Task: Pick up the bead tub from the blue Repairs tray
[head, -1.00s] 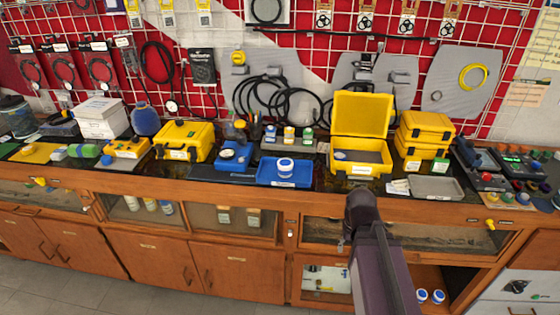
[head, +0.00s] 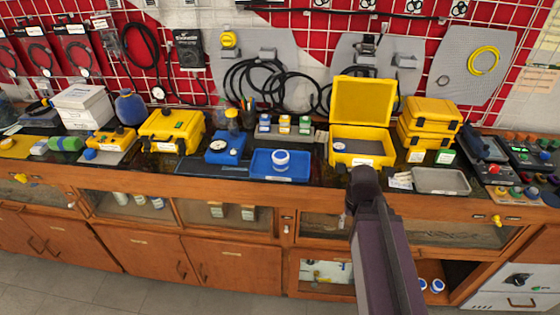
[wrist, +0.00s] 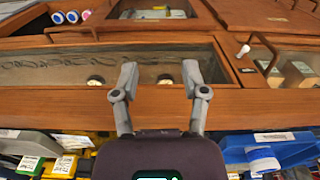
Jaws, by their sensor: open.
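The bead tub (head: 281,160), white with a blue band, stands upright in the blue Repairs tray (head: 262,174) on the bench top, left of my arm in the head view. In the wrist view, which looks upside down, the tub (wrist: 263,160) and the tray (wrist: 285,146) show at the lower right, partly cut off. My gripper (wrist: 159,75) is open and empty, in front of the bench's wooden front, apart from the tub. In the head view my arm hides its fingers.
An open yellow case (head: 362,145) stands right of the tray and a blue gauge box (head: 225,148) left of it. A grey tray (head: 441,182) lies further right. Drawers and shelves fill the bench front. The floor before it is clear.

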